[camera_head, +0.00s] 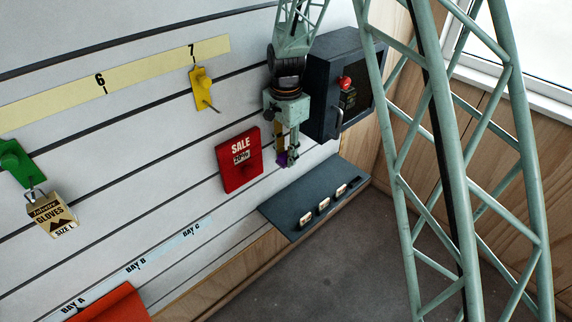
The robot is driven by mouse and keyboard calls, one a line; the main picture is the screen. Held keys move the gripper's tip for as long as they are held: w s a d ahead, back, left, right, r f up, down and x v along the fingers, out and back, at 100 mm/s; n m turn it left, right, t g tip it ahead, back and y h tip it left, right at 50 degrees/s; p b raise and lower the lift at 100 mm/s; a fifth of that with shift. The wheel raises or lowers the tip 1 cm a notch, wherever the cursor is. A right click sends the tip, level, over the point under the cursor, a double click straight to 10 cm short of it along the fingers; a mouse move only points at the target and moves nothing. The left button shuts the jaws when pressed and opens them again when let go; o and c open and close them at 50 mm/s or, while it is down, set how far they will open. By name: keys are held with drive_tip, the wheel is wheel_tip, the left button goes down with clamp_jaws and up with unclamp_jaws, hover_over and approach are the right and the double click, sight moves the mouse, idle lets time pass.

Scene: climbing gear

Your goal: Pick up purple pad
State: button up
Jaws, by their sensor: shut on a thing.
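The purple pad (282,159) shows as a small patch of purple at the lower end of my gripper (287,160). My gripper points down and is shut on the pad, which its fingers mostly hide. It hangs just above the back edge of the dark shelf, in front of the slatted white wall. I cannot tell whether the pad touches anything behind it.
A red SALE sign (239,160) is close to the left of my gripper. A dark box (325,80) with a red button is at the right. The dark shelf (282,208) below holds small white-labelled items.

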drive_tip(key=shift+r, duration=1.3)
drive_tip(key=shift+o, duration=1)
drive_tip(key=shift+c, duration=0.3)
drive_tip(key=shift+s+f+p, duration=0.1)
drive_tip(key=shift+p, duration=0.2)
